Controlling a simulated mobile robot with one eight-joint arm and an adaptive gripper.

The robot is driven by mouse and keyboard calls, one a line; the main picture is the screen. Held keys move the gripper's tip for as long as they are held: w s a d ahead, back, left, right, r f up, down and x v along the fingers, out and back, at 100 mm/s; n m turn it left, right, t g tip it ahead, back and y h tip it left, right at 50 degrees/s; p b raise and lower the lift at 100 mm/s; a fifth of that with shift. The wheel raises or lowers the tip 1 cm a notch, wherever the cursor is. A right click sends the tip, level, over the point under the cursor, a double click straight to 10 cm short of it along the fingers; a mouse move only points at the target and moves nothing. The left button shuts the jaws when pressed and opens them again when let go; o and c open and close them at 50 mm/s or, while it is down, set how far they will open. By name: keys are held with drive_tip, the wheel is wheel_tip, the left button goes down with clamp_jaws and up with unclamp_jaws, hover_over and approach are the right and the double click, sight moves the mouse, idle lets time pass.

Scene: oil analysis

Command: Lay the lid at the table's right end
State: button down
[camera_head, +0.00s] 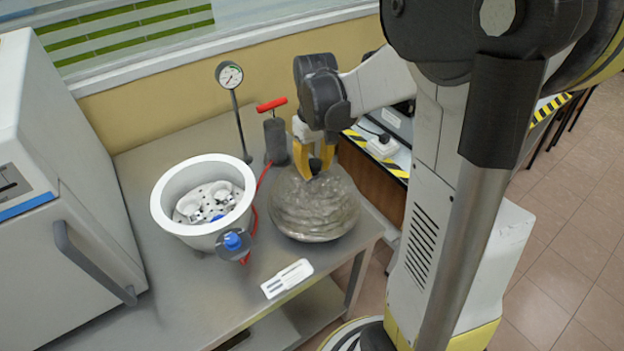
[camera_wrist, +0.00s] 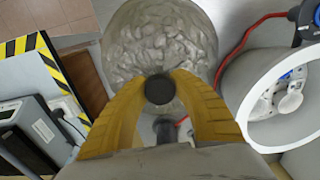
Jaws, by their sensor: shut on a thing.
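The lid (camera_head: 315,208) is a round, translucent, rippled dome with a dark knob (camera_head: 315,165) on top. It is over the right end of the grey table (camera_head: 190,300), to the right of the white pot. I cannot tell whether its rim touches the table. My gripper (camera_head: 312,168) has yellow fingers and is shut on the knob from above. In the wrist view the fingers (camera_wrist: 160,98) close on both sides of the dark knob (camera_wrist: 159,89), with the lid (camera_wrist: 160,35) beyond it. The lid's underside is hidden.
The open white pot (camera_head: 165,205) holds a perforated plate with white parts. A blue-capped valve (camera_head: 233,241) and red hose are beside it. A pump with red handle (camera_head: 274,135) and a gauge on a stand (camera_head: 231,90) stand behind. A white card (camera_head: 287,279) lies in front.

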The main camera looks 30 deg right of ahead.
drive_tip(key=shift+f+b, duration=0.9)
drive_tip(key=shift+f, duration=1.2)
drive_tip(key=c, duration=1.1)
unclamp_jaws()
drive_tip(key=shift+c, duration=0.2)
wheel_tip(320, 180, up, 11)
drive_tip(key=p, duration=0.4)
drive_tip(key=shift+s+a+r, duration=0.1)
drive_tip(key=shift+a+r, duration=0.1)
drive_tip(key=shift+r, duration=0.55)
drive_tip(key=s+a+r+t, duration=0.4)
drive_tip(key=s+a+t, duration=0.3)
drive_tip(key=s+a, duration=0.3)
drive_tip(key=a, duration=0.3)
drive_tip(key=shift+s+a, duration=0.15)
drive_tip(key=shift+s, duration=0.25)
